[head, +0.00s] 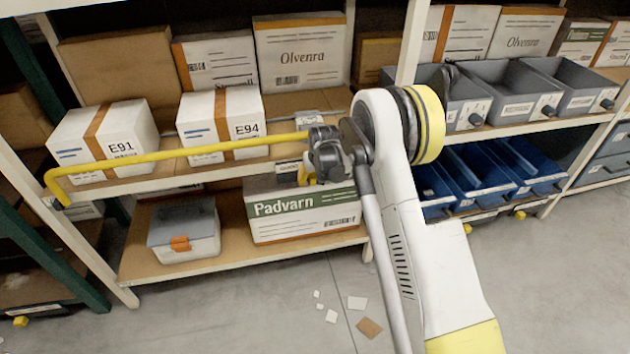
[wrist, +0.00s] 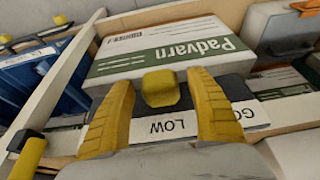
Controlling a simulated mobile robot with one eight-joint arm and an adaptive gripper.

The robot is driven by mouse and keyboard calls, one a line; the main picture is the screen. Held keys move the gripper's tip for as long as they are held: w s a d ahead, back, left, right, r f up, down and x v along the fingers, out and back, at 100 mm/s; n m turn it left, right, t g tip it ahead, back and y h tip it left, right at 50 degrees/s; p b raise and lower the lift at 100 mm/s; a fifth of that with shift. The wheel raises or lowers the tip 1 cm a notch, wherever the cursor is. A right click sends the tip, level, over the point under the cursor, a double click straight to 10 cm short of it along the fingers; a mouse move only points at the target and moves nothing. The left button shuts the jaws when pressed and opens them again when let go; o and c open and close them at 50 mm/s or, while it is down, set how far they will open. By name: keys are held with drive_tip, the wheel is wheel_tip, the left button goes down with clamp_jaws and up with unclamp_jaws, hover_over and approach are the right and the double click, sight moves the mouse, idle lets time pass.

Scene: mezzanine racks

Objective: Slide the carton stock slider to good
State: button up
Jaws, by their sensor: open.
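The slider's yellow knob (wrist: 160,88) stands on a dark plate (wrist: 238,88) on the shelf front. In the wrist view the knob is beside the upside-down LOW label (wrist: 172,127). A second white label (wrist: 252,114), partly hidden by a finger, shows "GO" to the right there. My gripper (wrist: 155,84) is open, with one yellow finger on each side of the knob in the picture; I cannot tell whether either touches it. In the head view my gripper (head: 306,174) is at the shelf edge above the Padvarn carton (head: 300,218), and hides the knob.
A long yellow bar (head: 180,154) runs across the shelf front to the left. Cartons E91 (head: 105,140) and E94 (head: 222,122) stand on the middle shelf. Blue bins (head: 490,175) are at the right. Paper scraps (head: 357,303) lie on otherwise open floor.

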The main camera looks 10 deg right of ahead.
drive_tip(key=shift+c, duration=0.2)
clamp_jaws()
drive_tip(key=c, duration=1.4)
unclamp_jaws()
drive_tip(key=a, duration=0.8)
drive_tip(key=shift+a, duration=0.2)
drive_tip(key=c, duration=1.4)
unclamp_jaws()
drive_tip(key=shift+o, duration=0.2)
unclamp_jaws()
drive_tip(key=shift+a, duration=0.15)
drive_tip(key=v, duration=1.2)
drive_tip(key=shift+s, duration=0.1)
